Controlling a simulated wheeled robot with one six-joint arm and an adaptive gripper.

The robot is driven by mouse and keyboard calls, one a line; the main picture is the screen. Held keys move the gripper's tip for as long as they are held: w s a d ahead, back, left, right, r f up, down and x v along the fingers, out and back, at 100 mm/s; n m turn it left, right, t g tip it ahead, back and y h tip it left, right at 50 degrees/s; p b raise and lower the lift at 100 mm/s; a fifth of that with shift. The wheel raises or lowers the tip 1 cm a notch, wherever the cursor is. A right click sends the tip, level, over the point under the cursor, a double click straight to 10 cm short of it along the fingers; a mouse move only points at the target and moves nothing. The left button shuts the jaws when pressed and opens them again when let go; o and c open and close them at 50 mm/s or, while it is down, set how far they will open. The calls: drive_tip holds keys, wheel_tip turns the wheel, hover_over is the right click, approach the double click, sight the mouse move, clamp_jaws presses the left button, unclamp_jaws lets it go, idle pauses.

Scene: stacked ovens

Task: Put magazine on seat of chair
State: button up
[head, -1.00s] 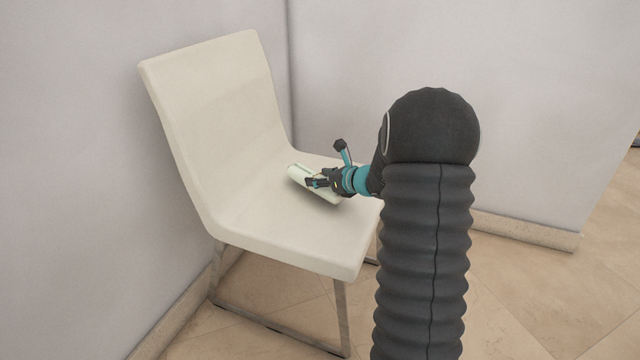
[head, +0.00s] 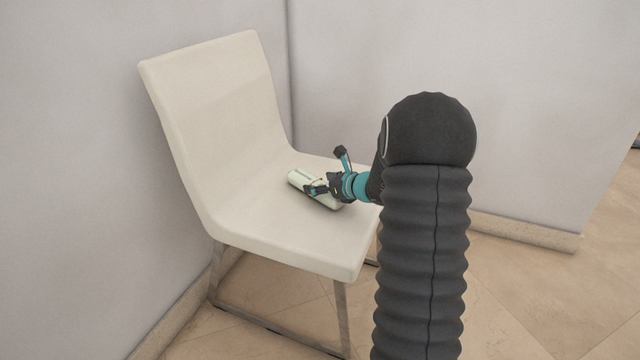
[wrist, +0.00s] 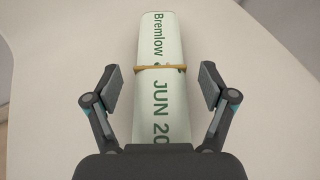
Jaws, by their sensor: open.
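The magazine is a pale green roll with a band around it and dark green print. It lies on the chair seat in the head view (head: 299,179). It also shows in the wrist view (wrist: 160,45), running up the middle between my fingers. The chair (head: 265,235) is cream with metal legs, and its seat is under the magazine. My gripper (head: 313,189) is at the magazine over the seat. In the wrist view my gripper (wrist: 163,88) is open, with a finger on each side of the roll and a gap on both sides. The magazine's near end is hidden behind my gripper.
Grey walls stand behind and to the left of the chair (head: 80,150), meeting in a corner behind it. The front and left of the seat are bare. Tiled floor (head: 540,290) is open at the right.

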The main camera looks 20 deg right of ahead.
drive_tip(key=v, duration=1.1)
drive_tip(key=shift+s+d+r+p, duration=0.15)
drive_tip(key=shift+r+p, duration=0.1)
drive_tip(key=shift+p, duration=0.1)
drive_tip(key=shift+s+r, duration=0.1)
drive_tip(key=shift+s, duration=0.1)
drive_tip(key=s+a+r+n+g+y, duration=0.1)
drive_tip(key=s+a+r+n+g, duration=0.2)
drive_tip(key=s+a+n, duration=0.6)
drive_tip(key=s+a+r+n+g, duration=0.4)
drive_tip(key=a+n, duration=0.3)
drive_tip(key=a, duration=0.4)
drive_tip(key=s+n+h, duration=0.6)
drive_tip(key=s+n, duration=0.9)
drive_tip(key=s, duration=0.2)
drive_tip(key=shift+s+r+n, duration=0.2)
drive_tip(key=shift+s+n, duration=0.1)
drive_tip(key=shift+a, duration=0.15)
